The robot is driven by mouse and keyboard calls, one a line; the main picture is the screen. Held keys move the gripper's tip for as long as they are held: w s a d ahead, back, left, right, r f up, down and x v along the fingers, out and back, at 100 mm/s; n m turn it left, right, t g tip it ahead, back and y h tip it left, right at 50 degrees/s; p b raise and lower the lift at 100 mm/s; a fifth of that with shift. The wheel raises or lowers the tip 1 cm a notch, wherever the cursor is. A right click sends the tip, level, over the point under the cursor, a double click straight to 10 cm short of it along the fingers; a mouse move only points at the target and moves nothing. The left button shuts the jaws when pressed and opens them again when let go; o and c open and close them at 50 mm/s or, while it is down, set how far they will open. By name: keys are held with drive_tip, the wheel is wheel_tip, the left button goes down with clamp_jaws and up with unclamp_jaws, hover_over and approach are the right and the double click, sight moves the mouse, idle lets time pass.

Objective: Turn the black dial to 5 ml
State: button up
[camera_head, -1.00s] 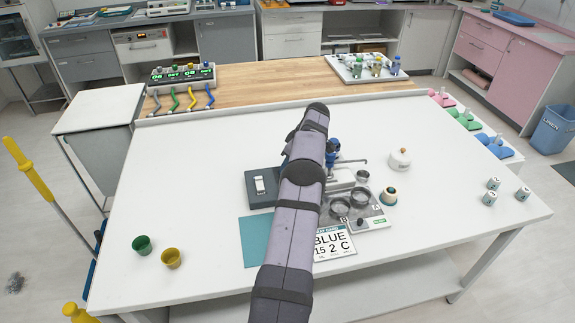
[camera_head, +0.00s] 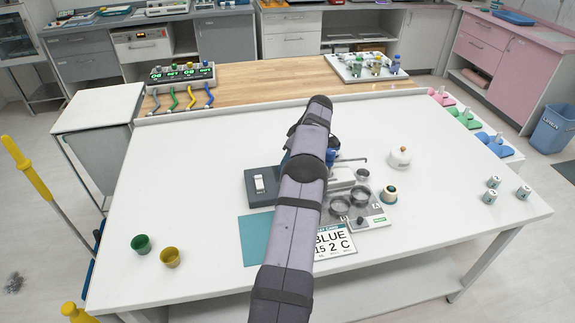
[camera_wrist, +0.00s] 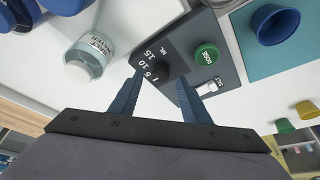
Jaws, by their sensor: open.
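The dark dispenser panel shows in the wrist view (camera_wrist: 224,62), with a green DOSE button (camera_wrist: 207,54), a small white switch (camera_wrist: 207,87) and white ML marks reading 1, 5, 10 and 15. The black dial (camera_wrist: 163,71) is hard to make out against the dark panel beside these marks; its pointer setting cannot be told. My gripper (camera_wrist: 159,77) is open, its two blue fingers to either side of the dial area. Whether they touch it is unclear. In the head view the dispenser (camera_head: 258,194) is partly hidden by my arm, which also hides the gripper.
A water bottle (camera_wrist: 90,56) stands close to the left finger. A blue cup (camera_wrist: 276,25) sits on a teal mat (camera_wrist: 297,50). In the head view, a scale with metal bowls (camera_head: 376,221) and a BLUE card (camera_head: 333,243) are right of my arm. The left tabletop is mostly clear.

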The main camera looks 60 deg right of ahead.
drive_tip(key=shift+b+v, duration=0.45)
drive_tip(key=shift+v, duration=2.2)
drive_tip(key=w+a+r+g, duration=0.1)
drive_tip(key=w+a, duration=0.3)
drive_tip(key=a, duration=0.3)
drive_tip(key=w+a+y, duration=0.1)
drive_tip(key=w+a, duration=0.3)
drive_tip(key=a, duration=0.3)
drive_tip(key=w+a+r+g, duration=0.1)
drive_tip(key=w+a, duration=0.2)
drive_tip(key=a, duration=0.4)
drive_tip(key=s+a+g, duration=0.1)
drive_tip(key=s+a, duration=0.1)
drive_tip(key=a, duration=1.5)
drive_tip(key=s+a+f+g+h, duration=0.1)
drive_tip(key=s+a+f, duration=0.2)
drive_tip(key=s+a, duration=0.55)
drive_tip(key=s+a+f, duration=0.2)
drive_tip(key=s+a, duration=0.6)
drive_tip(key=s, duration=0.1)
wheel_tip(320, 180, down, 13)
drive_tip(key=b, duration=1.2)
drive_tip(key=shift+w+a, duration=0.15)
drive_tip(key=shift+w, duration=0.05)
